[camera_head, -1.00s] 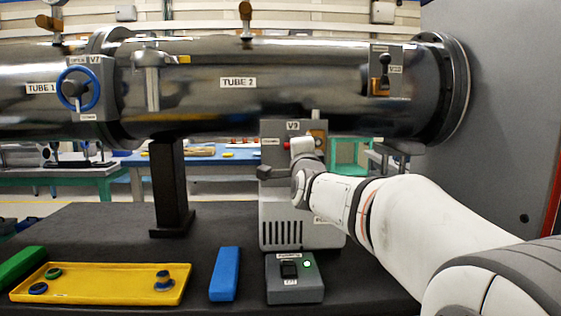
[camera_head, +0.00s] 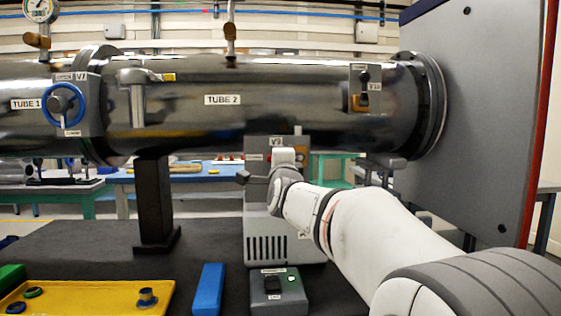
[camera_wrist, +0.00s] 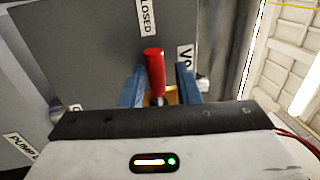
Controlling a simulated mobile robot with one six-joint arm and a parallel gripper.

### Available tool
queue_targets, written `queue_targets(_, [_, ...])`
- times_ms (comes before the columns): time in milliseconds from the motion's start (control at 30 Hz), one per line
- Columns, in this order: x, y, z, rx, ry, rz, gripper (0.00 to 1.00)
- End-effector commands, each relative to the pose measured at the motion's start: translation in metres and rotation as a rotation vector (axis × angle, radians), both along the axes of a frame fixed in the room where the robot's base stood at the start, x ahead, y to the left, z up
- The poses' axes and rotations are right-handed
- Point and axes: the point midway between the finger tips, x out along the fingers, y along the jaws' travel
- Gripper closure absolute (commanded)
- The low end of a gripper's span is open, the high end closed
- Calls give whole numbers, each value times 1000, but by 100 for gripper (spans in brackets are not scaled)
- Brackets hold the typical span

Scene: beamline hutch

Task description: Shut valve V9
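In the wrist view the red handle (camera_wrist: 154,70) stands between the two blue fingers of my gripper (camera_wrist: 159,82). A CLOSED label (camera_wrist: 147,17) lies above the handle tip, and a partly covered valve label (camera_wrist: 186,56) is to the right.
A steel tube (camera_head: 270,105) runs above the box and carries the blue-wheeled valve V7 (camera_head: 64,105) and valve V10 (camera_head: 364,90). A switch box with a green light (camera_head: 279,292), a blue block (camera_head: 208,288) and a yellow tray (camera_head: 100,290) lie in front.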

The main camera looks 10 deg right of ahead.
Motion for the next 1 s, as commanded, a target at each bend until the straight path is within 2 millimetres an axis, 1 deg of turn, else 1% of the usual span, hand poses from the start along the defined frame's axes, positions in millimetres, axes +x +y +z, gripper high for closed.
queue_targets(33, [0, -1, -1, 1, 1, -2, 66])
queue_targets(100, [0, -2, -1, 0, 2, -3, 61])
queue_targets(300, [0, -2, -2, 0, 4, -4, 61])
queue_targets(400, [-4, -2, -3, 0, 4, -4, 61])
queue_targets(467, [-11, -1, -3, 0, 3, -4, 61])
queue_targets(700, [-49, 4, -10, 1, 2, -3, 61])
queue_targets(800, [-63, 5, -13, 0, 3, -3, 61])
queue_targets(900, [-71, 6, -16, 0, 4, -4, 61])
queue_targets(1000, [-76, 6, -17, 0, 2, -4, 61])
